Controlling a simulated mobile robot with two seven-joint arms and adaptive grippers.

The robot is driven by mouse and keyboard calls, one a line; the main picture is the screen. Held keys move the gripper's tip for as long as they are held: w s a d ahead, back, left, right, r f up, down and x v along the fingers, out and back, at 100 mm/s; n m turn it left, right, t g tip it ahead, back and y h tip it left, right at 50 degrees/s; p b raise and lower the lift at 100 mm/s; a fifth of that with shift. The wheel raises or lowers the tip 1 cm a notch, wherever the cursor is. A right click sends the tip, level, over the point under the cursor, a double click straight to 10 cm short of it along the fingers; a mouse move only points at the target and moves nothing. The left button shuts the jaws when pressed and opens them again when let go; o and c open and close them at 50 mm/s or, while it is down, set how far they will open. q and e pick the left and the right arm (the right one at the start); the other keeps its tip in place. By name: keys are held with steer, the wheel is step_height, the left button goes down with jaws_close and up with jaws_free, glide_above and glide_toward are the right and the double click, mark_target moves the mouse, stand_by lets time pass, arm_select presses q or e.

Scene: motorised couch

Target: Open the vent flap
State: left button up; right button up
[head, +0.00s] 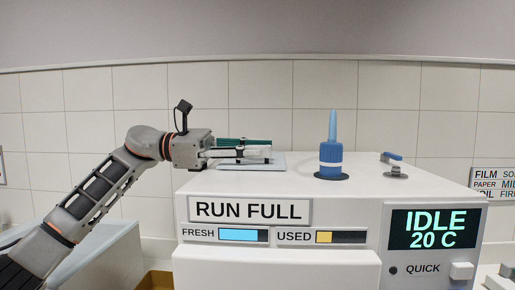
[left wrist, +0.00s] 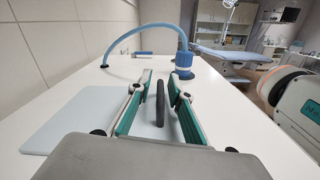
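The vent flap appears to be the flat pale grey-blue panel on top of the white machine, in the head view (head: 279,160) and at the left in the left wrist view (left wrist: 72,122). It looks flat on the top. A dark upright bar (left wrist: 160,101), seemingly its handle, stands between the fingers of my left gripper (left wrist: 161,92). The fingers are apart, with gaps on both sides of the bar. In the head view my left gripper (head: 245,151) reaches in low over the panel and hides part of it. My right gripper is not in view.
A blue bottle-like fitting (head: 330,157) with a hose stands right of the panel. A blue-handled tap (head: 395,163) is farther right. The machine front has a RUN FULL label (head: 249,210) and an IDLE display (head: 434,229). A tiled wall (head: 280,105) is behind.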

arm_select(q)
jaws_close()
steer(key=shift+r, duration=0.1)
steer(key=shift+w+r+p, duration=0.2)
steer(key=shift+r+p, duration=0.1)
steer(key=shift+r, duration=0.55)
steer(key=r, duration=0.1)
steer(key=w+r+p, duration=0.1)
steer(key=r+p, duration=0.1)
steer(key=shift+w+r, duration=0.25)
steer(key=shift+r, duration=0.1)
steer(key=w+r+p, duration=0.1)
steer(key=p, duration=0.2)
steer(key=w+r+n+p, duration=0.1)
steer(key=w+p, duration=0.1)
steer(key=p, duration=0.2)
steer(key=shift+r, duration=0.1)
